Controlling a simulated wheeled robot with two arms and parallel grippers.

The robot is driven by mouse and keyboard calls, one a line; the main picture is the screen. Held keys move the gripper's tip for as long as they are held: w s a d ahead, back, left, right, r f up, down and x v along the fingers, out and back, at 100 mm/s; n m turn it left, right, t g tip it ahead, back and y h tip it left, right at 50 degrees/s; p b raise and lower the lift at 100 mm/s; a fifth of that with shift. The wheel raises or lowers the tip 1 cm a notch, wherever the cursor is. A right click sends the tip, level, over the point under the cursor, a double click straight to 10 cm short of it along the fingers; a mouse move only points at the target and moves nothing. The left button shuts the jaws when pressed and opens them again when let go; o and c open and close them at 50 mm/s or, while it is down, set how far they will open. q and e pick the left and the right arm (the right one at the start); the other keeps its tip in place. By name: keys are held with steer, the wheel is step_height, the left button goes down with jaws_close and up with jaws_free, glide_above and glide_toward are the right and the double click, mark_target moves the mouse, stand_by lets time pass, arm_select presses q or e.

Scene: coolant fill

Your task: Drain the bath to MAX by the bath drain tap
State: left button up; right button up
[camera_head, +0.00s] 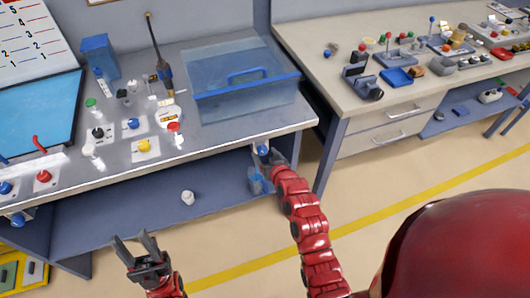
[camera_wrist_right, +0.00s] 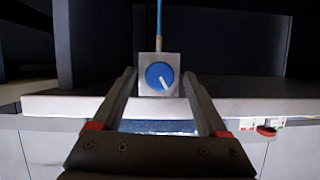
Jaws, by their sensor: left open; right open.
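The bath (camera_head: 245,105) is a see-through tank with a blue front rim and handle on the metal bench; I cannot read its level or a MAX mark. A blue round knob (camera_head: 263,151), which looks like the drain tap, sits under the bench's front edge below the bath. In the right wrist view the knob (camera_wrist_right: 160,76) has a white pointer slanting to the lower right on a square grey plate. My right gripper (camera_head: 268,161) is open, with the knob framed between its fingertips (camera_wrist_right: 160,82); contact is not clear. My left gripper (camera_head: 134,248) is open and empty, in front of the bench.
A small blue container (camera_head: 256,183) is below the tap, partly hidden by my right gripper. A white cap-like item (camera_head: 188,198) is on the lower shelf (camera_head: 130,208). Several knobs and switches crowd the bench top. A second table (camera_head: 310,60) with drawers stands at right.

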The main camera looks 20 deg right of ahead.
steer(key=shift+w, duration=0.3)
jaws_close()
steer(key=shift+f+b, duration=0.3)
steer(key=shift+b, duration=0.3)
steer(key=m+b, duration=0.1)
steer(key=b, duration=0.1)
steer(key=m+y+b, duration=0.1)
steer(key=b, duration=0.2)
steer(key=shift+d+y, duration=0.2)
steer(key=shift+y, duration=0.1)
steer(key=shift+r+m+y+b, duration=0.2)
steer(key=shift+m+y+b, duration=0.3)
steer(key=shift+m+b, duration=0.65)
jaws_free()
